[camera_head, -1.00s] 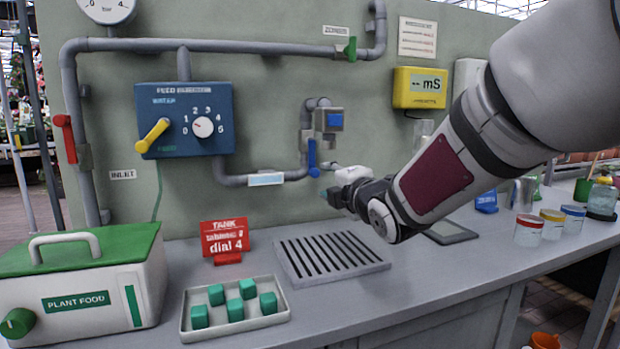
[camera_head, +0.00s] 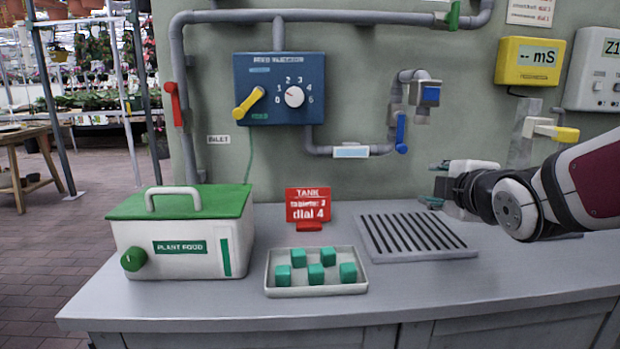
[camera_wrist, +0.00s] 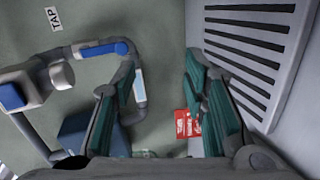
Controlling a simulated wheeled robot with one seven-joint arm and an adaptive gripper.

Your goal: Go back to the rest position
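My gripper (camera_head: 436,188) is at the right in the head view, held above the counter near the right end of the slotted drain grate (camera_head: 415,238). In the wrist view my gripper (camera_wrist: 160,95) shows two teal-padded fingers spread apart with nothing between them. Beyond the fingers are the wall, the pipes and a blue tap lever (camera_wrist: 90,50). The grate (camera_wrist: 245,50) also shows in the wrist view.
A white tray (camera_head: 316,291) with several green cubes stands on the counter. Left of it is a plant food box (camera_head: 180,235) with a green lid. A red sign (camera_head: 308,205) stands behind the tray. A blue feed injector panel (camera_head: 280,75) and meters are on the wall.

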